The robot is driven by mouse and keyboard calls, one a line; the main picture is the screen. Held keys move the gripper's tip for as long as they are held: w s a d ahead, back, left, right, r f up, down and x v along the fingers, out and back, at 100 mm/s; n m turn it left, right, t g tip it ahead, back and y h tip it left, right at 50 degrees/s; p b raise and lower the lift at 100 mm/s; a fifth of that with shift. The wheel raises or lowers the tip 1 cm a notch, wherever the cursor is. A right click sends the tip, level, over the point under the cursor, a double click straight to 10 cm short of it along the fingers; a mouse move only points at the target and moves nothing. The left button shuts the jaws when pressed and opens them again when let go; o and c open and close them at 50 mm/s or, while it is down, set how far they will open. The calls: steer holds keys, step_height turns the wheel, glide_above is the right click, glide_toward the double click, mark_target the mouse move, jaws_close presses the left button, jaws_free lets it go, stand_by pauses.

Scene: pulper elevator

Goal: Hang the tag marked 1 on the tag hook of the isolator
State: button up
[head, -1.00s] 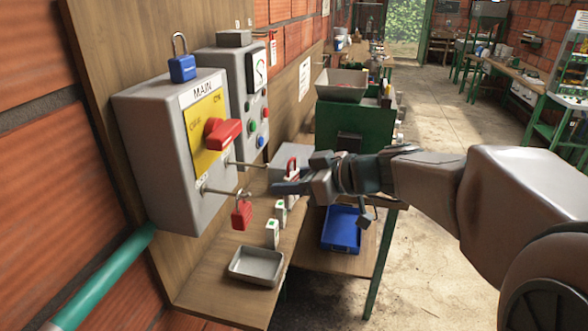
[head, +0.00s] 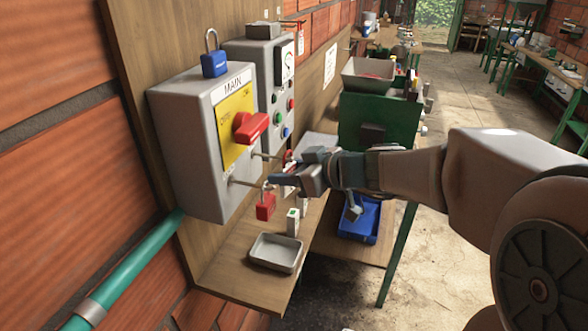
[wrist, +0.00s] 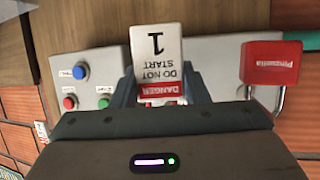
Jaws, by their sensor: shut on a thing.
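The tag marked 1 (wrist: 157,55), white with a red DANGER band, shows upside down in the wrist view between the fingers of my gripper (wrist: 160,92). My gripper is shut on it. In the head view my gripper (head: 284,181) is just right of the isolator (head: 185,150), a grey box marked MAIN with a yellow plate and red handle (head: 250,127). Two thin metal rods stick out of the isolator toward my gripper, an upper one (head: 264,155) and a lower one (head: 244,183). I cannot tell which is the tag hook. The tag is mostly hidden in the head view.
A red padlock (head: 265,206) hangs by the lower rod, close to my fingers; a red lock body (wrist: 270,63) shows in the wrist view. A blue padlock (head: 214,62) stands on the isolator. A grey tray (head: 276,252) and small white-green block (head: 293,222) are on the shelf below.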

steer(key=shift+w+a+f+b, duration=0.15)
steer(key=shift+a+f+b, duration=0.3)
steer(key=shift+b, duration=0.7)
steer(key=shift+b, duration=0.4)
steer(key=o, duration=1)
steer(key=shift+o, duration=0.2)
steer(key=b+v, duration=0.3)
steer(key=v, duration=1.1)
steer(key=s+d+f+m+g+h, duration=0.2)
steer(key=s+f+m+h, duration=0.3)
steer(key=f, duration=0.5)
steer(key=s+d+f+m+g+h, duration=0.2)
steer(key=s+f+m+h, duration=0.4)
steer(key=f, duration=0.5)
steer(key=shift+s+d+g, duration=0.3)
steer(key=shift+s+d, duration=0.25)
steer(key=shift+s, duration=0.2)
